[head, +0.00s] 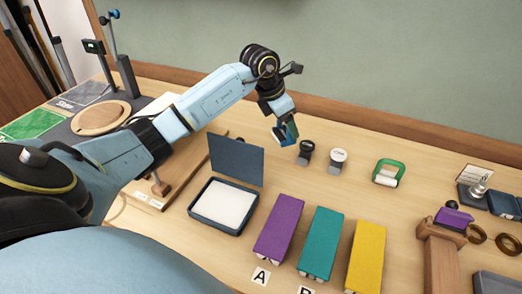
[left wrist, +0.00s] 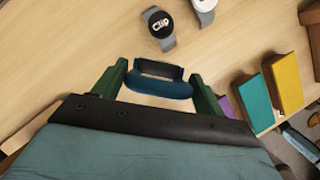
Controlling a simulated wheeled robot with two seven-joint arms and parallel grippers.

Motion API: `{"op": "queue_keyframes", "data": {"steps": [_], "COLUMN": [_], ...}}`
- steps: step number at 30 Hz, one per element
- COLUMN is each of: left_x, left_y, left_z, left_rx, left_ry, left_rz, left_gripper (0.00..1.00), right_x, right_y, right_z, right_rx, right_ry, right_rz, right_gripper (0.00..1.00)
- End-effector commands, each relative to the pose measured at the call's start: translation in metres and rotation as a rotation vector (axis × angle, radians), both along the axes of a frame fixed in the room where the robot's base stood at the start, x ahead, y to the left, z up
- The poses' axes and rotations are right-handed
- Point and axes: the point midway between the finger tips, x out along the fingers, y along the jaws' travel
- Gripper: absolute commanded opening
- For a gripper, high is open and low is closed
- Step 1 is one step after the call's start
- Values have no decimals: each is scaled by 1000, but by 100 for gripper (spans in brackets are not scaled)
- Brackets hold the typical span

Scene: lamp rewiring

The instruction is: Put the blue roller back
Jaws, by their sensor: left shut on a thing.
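My left gripper (head: 286,136) reaches in from the left and is in the air over the back of the table. In the left wrist view its two dark green fingers (left wrist: 160,92) are shut on the blue roller (left wrist: 158,88). In the head view the roller is small and partly hidden by the fingers. A green roller (head: 388,172) with a white cylinder sits on the table to the right. My right gripper is not in view.
A black-topped piece (head: 306,147) and a white-topped piece (head: 338,157) stand right of the gripper. An open dark case (head: 202,214) with a white pad is in front. Purple (head: 279,228), teal (head: 322,243) and yellow (head: 366,255) blocks stand nearer. Bare table surrounds the green roller.

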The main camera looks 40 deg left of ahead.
Motion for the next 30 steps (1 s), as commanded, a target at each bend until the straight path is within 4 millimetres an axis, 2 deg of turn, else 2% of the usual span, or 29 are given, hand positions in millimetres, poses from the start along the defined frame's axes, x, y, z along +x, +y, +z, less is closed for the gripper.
{"op": "queue_keyframes", "data": {"steps": [6,12,17,30], "left_x": [3,2,1,0], "left_y": [49,79,88,87], "left_z": [2,3,-2,-69], "left_rx": [-1,-2,-3,-5], "left_ry": [-3,-3,1,4], "left_rz": [444,706,780,783], "left_gripper": [53,53,53,53], "right_x": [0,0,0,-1], "right_y": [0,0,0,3], "right_z": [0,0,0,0], "right_rx": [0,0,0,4], "right_ry": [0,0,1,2], "right_rz": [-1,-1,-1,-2], "right_gripper": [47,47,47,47]}}
